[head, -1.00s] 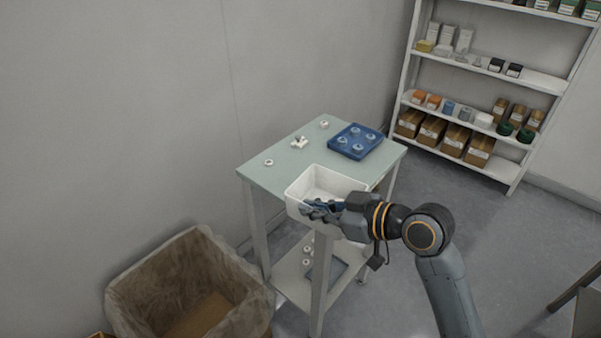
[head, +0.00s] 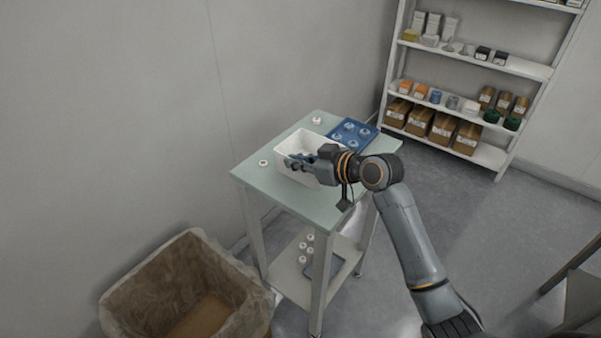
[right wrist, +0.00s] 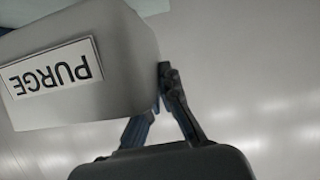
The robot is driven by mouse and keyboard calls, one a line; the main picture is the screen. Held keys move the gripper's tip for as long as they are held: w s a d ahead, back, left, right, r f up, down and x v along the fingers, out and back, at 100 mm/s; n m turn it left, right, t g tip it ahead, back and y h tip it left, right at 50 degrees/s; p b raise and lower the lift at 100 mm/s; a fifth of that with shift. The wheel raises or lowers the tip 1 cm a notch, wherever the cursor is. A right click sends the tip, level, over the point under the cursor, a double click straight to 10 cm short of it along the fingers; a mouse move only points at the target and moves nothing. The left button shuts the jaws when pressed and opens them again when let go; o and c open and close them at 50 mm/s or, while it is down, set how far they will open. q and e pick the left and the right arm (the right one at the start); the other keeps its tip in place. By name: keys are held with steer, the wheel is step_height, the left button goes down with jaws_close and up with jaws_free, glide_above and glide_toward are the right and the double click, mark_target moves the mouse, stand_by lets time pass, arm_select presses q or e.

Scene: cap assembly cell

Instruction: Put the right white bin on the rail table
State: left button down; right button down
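The white bin (head: 299,145) is over the middle of the pale green table top (head: 312,208), beside a blue tray. My right gripper (head: 293,163) is shut on the near wall of the bin. In the right wrist view the bin (right wrist: 125,60) carries an upside-down PURGE label, and the fingers of my right gripper (right wrist: 166,85) meet at its edge. Whether the bin's base touches the table top is hard to tell. My left gripper is out of view.
The blue tray (head: 366,137) with several round parts lies right behind the bin. Loose white caps lie at the back (head: 316,121) and left edge (head: 263,163). The lower shelf (head: 290,279) holds more caps. A lined carton (head: 150,290) stands at front left, and a stocked shelf rack (head: 510,68) behind.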

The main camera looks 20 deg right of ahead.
steer(key=f, duration=0.1)
steer(key=w+d+f, duration=0.1)
steer(key=w+f, duration=0.1)
steer(key=shift+w+d+f, duration=0.2)
steer(key=shift+w+d, duration=0.05)
steer(key=shift+d, duration=0.05)
step_height(320, 180, down, 2)
steer(key=shift+f+p, duration=0.15)
steer(key=shift+p, duration=0.3)
steer(key=shift+f, duration=0.4)
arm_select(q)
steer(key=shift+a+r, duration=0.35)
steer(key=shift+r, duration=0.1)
arm_select(e)
steer(key=shift+f, duration=0.15)
steer(key=c, duration=1.5)
jaws_free()
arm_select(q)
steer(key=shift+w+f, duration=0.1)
